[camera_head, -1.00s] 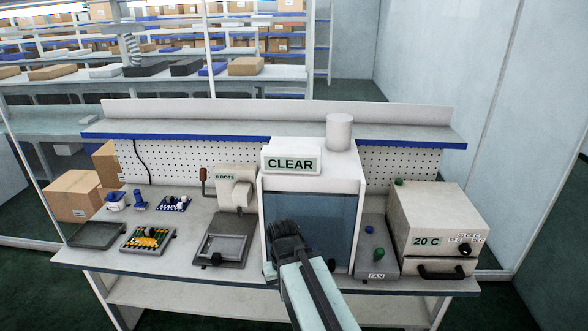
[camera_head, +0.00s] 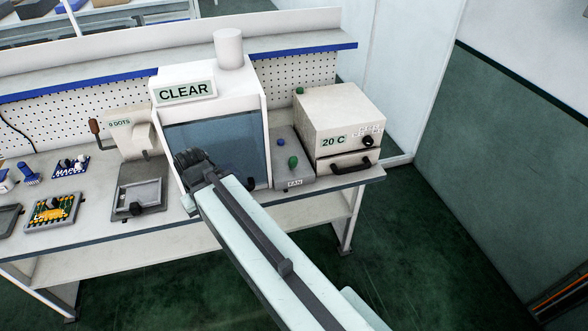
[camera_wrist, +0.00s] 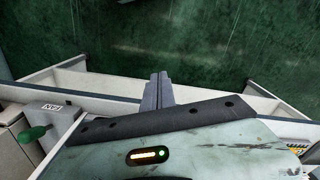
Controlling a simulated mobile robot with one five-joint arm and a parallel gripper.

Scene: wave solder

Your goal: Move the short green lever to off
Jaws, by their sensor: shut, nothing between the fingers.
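The short green lever (camera_head: 292,161) has a round green knob and stands on the grey panel labelled FAN (camera_head: 295,182), between the CLEAR machine and the 20 C box. It also shows at the lower left of the wrist view (camera_wrist: 32,133), beside the FAN label. A small blue knob (camera_head: 280,142) sits behind it on the panel. My gripper (camera_head: 187,160) is shut and empty, in front of the lower left of the CLEAR machine's window, left of the lever and apart from it. In the wrist view its closed fingers (camera_wrist: 160,80) are at centre, away from the lever.
The white CLEAR machine (camera_head: 210,93) stands behind my gripper. The 20 C box (camera_head: 341,115) with a dark handle is right of the FAN panel. A press labelled 0 DOTS (camera_head: 127,135) and a grey tray fixture (camera_head: 140,194) are at left. Floor is open in front.

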